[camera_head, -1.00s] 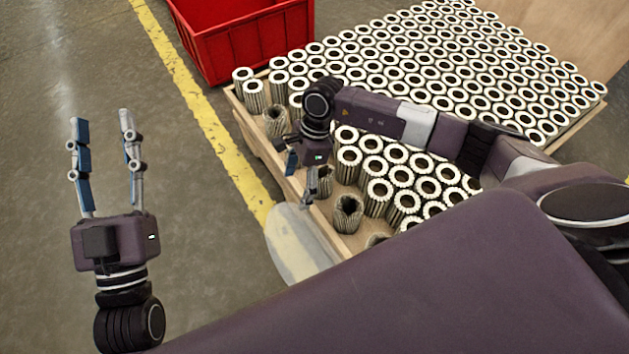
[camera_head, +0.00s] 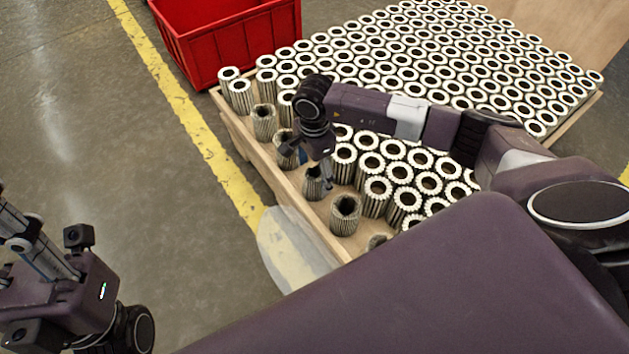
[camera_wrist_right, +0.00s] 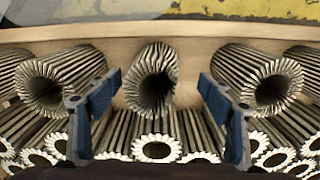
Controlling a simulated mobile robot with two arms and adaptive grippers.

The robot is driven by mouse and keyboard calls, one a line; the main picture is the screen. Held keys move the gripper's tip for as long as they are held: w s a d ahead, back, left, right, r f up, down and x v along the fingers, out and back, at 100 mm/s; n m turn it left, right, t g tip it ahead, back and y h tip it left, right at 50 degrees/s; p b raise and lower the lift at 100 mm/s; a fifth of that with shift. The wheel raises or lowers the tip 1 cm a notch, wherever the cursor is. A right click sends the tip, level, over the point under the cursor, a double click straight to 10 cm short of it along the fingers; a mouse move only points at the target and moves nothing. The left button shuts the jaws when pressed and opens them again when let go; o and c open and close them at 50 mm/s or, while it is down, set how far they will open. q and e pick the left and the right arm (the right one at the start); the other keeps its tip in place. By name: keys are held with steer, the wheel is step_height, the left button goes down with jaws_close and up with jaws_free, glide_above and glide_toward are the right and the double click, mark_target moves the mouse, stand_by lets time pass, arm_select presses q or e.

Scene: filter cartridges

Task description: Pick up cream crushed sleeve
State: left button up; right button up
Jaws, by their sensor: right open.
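Cream-grey pleated sleeves without white end rings stand along the near left edge of the pallet. One with a dented, uneven mouth (camera_wrist_right: 152,82) is between the spread fingers of my right gripper in the right wrist view, with gaps on both sides. In the head view my right gripper (camera_head: 322,172) is open and points down over this row, close to a sleeve (camera_head: 313,184) that it partly covers. Another crushed sleeve (camera_head: 346,214) stands nearer. My left gripper (camera_head: 28,240) is at the left edge, away from the pallet; its fingers are partly cut off.
White-ringed cartridges (camera_head: 430,90) fill most of the wooden pallet (camera_head: 240,140), packed closely beside the row. A red crate (camera_head: 230,45) stands behind it. Open floor with a yellow line (camera_head: 190,115) lies to the left.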

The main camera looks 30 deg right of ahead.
step_height(320, 180, down, 5)
steer(key=shift+s+f+b, duration=0.1)
steer(key=shift+b, duration=1.15)
steer(key=c, duration=1.2)
